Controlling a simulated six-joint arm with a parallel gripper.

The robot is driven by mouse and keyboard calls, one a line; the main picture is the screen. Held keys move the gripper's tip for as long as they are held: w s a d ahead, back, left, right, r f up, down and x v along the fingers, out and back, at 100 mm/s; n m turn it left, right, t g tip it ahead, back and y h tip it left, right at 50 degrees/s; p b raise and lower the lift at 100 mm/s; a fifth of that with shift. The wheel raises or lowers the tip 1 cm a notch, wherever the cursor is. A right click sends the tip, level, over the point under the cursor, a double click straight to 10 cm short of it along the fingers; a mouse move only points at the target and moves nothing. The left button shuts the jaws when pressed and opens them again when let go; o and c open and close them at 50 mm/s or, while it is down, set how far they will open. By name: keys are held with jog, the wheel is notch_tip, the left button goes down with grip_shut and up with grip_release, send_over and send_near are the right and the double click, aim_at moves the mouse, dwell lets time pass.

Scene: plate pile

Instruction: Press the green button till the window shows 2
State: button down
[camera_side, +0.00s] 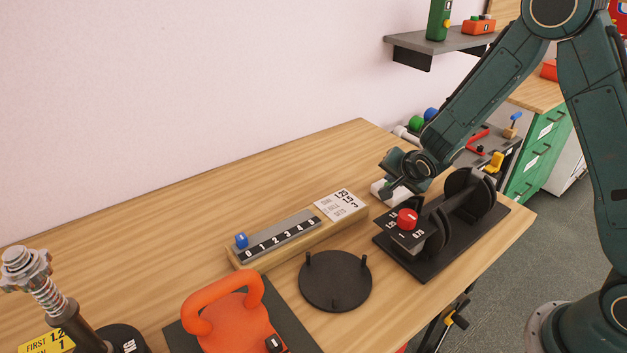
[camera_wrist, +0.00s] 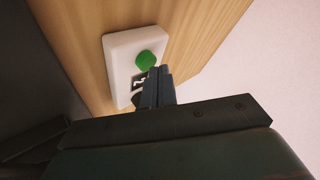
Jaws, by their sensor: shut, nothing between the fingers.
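The white button box (camera_wrist: 118,58) lies on the wooden table in the wrist view. Its round green button (camera_wrist: 147,61) stands clear on top. Beside the button is a dark window (camera_wrist: 137,84) with a white digit that looks like a 2, seen turned and partly covered by my fingers. My gripper (camera_wrist: 160,71) is shut and empty, its fingertips right beside the button's edge; I cannot tell whether they touch it. In the side view my gripper (camera_side: 387,192) is low over the white box (camera_side: 377,188), which is mostly hidden, with its button out of sight.
A dark stand with black discs and a red knob (camera_side: 407,217) stands close in front of my gripper. A wooden slider scale (camera_side: 285,240), a black round plate with pegs (camera_side: 335,283) and an orange kettlebell (camera_side: 232,320) are nearer the camera. The table's back left is clear.

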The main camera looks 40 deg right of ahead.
jog(key=shift+r, duration=0.45)
jog(key=shift+r, duration=0.1)
notch_tip(320, 180, up, 5)
jog(key=shift+f, duration=0.1)
dwell(0.8)
dwell(0.5)
jog(key=s+a+r+n+g+y, duration=0.1)
jog(key=s+a+r+n, duration=0.15)
jog(key=s+r, duration=0.4)
jog(key=s+a+r+n+y, duration=0.1)
jog(key=s+r+n, duration=0.3)
jog(key=s+r, duration=0.25)
jog(key=s+a+r+n+g+y, duration=0.1)
jog(key=s+a+n, duration=0.1)
jog(key=s, duration=0.6)
jog(key=s+a+r+n, duration=0.2)
jog(key=s+n, duration=0.3)
jog(key=s, duration=0.4)
jog(key=shift+s+g+y, duration=0.3)
jog(key=shift+g+y, duration=0.1)
